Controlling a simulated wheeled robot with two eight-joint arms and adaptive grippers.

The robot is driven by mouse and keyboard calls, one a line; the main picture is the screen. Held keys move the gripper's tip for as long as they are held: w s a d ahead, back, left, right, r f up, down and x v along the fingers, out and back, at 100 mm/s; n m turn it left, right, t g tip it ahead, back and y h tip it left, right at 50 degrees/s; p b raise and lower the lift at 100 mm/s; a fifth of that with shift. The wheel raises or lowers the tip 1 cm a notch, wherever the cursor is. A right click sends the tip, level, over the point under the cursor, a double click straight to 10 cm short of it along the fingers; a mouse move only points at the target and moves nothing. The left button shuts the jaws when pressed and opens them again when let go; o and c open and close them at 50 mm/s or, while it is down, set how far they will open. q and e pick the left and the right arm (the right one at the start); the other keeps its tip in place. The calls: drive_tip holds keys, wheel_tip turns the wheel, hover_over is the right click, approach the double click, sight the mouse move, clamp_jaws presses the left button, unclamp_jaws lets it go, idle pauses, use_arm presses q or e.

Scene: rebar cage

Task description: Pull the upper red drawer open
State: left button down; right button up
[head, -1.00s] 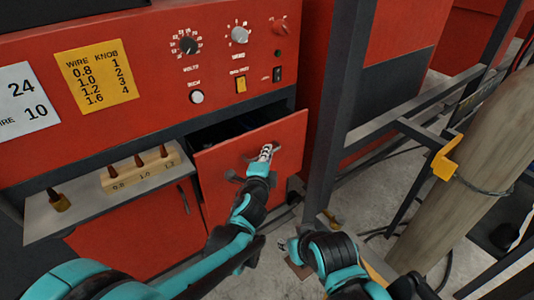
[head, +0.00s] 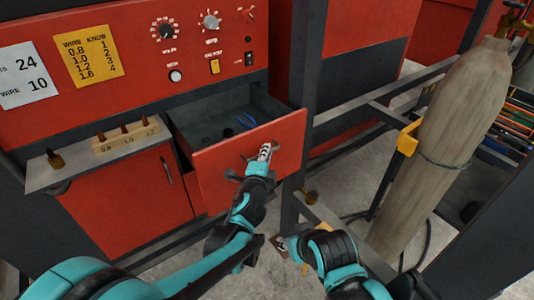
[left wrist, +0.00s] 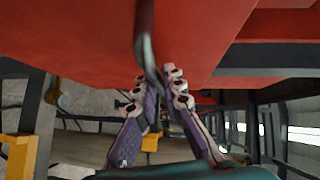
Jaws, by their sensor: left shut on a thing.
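The upper red drawer (head: 215,160) stands pulled out of the red machine, and its grey inside shows in the head view. My left gripper (head: 264,154) is at the drawer front, shut on the drawer's handle. In the left wrist view the dark bar handle (left wrist: 146,40) runs down between the two fingers of my left gripper (left wrist: 160,95), below the red front. In the head view the handle is mostly hidden by the gripper. My right gripper (head: 281,244) is low, beside the dark post and apart from the drawer; its opening is unclear.
A grey shelf (head: 60,178) with a wooden tip holder (head: 125,138) is at left. A dark post (head: 302,110) stands close right of the drawer. A gas cylinder (head: 450,130) stands farther right.

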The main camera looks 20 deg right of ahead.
use_arm(q)
drive_tip(key=c, duration=1.6)
unclamp_jaws()
drive_tip(key=v, duration=1.2)
